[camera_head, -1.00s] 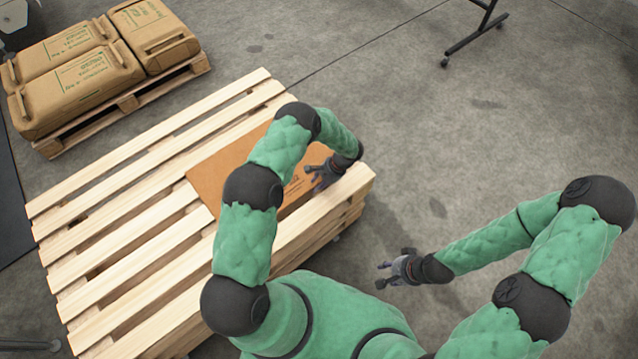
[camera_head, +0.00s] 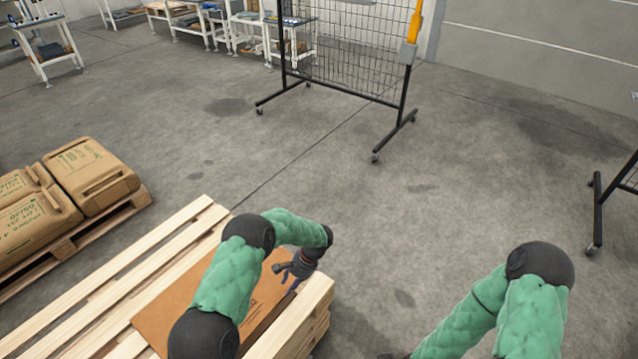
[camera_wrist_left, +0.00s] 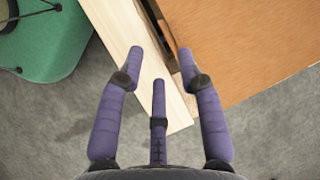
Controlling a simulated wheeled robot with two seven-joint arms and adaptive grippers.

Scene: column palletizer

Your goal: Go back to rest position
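My left gripper (camera_head: 287,277) is near the corner of the wooden pallet (camera_head: 66,303), above the brown cardboard (camera_head: 165,312) lying on it. In the left wrist view its three purple fingers (camera_wrist_left: 160,62) are spread apart with nothing between them. The cardboard (camera_wrist_left: 250,45) and a pale pallet slat (camera_wrist_left: 122,22) show beyond the fingertips. I cannot tell the exact height of the fingers above the pallet. My right forearm reaches the bottom edge of the head view, and its gripper is out of frame.
Brown sacks (camera_head: 90,172) lie on another pallet (camera_head: 105,217) at the left. A wheeled mesh fence (camera_head: 352,57) stands at the back, and another black stand (camera_head: 598,215) is at the right edge. Workbenches (camera_head: 268,30) line the far side. The middle floor is clear.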

